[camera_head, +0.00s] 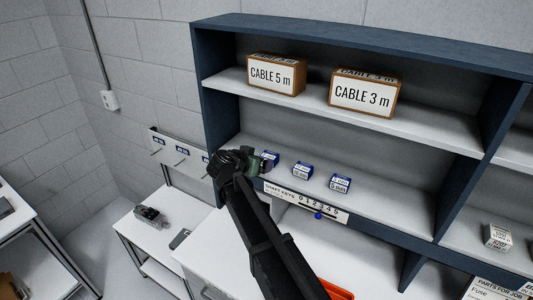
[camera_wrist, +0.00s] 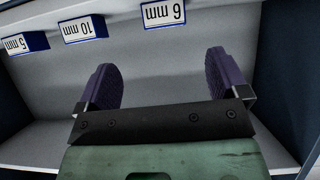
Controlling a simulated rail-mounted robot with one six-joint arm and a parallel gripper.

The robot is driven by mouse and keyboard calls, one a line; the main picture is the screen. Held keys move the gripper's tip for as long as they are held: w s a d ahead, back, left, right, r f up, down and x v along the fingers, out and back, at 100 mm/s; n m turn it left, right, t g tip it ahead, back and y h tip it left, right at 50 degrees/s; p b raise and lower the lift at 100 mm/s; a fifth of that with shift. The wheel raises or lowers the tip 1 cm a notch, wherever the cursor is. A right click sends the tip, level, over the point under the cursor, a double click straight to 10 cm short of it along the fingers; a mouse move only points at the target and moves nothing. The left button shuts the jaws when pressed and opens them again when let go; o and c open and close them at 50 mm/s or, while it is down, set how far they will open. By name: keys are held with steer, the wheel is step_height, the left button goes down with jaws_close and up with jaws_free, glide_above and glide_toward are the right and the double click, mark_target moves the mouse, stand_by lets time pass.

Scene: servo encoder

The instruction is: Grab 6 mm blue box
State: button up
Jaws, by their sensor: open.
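The blue and white 6 mm box (camera_wrist: 164,14) stands on the shelf at the top of the wrist view, its label upside down. It lies ahead of my gripper's fingertips and between their lines, apart from them. In the head view the leftmost small blue box (camera_head: 271,157) is partly hidden by my gripper (camera_head: 262,164). In the wrist view my gripper (camera_wrist: 162,65) has two purple fingers spread wide with nothing between them. It is open at the shelf's front.
The blue 10 mm box (camera_wrist: 84,29) and 5 mm box (camera_wrist: 25,43) stand in a row beside it. Cable boxes (camera_head: 276,74) (camera_head: 364,93) sit on the shelf above. The blue shelf side wall (camera_head: 214,100) is close to the left.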

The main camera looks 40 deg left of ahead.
mark_target(269, 156)
steer(key=b+x, duration=0.1)
steer(key=x, duration=0.1)
steer(key=a+b+x, duration=0.1)
steer(key=b+x, duration=0.1)
steer(key=x, duration=0.1)
steer(key=shift+w+f, duration=0.1)
steer(key=shift+w, duration=0.35)
steer(key=b+x, duration=0.2)
steer(key=x, duration=0.2)
steer(key=shift+w, duration=0.3)
steer(key=shift+w+a, duration=0.1)
steer(key=shift+w, duration=0.1)
steer(key=shift+s, duration=0.1)
steer(key=c, duration=1.1)
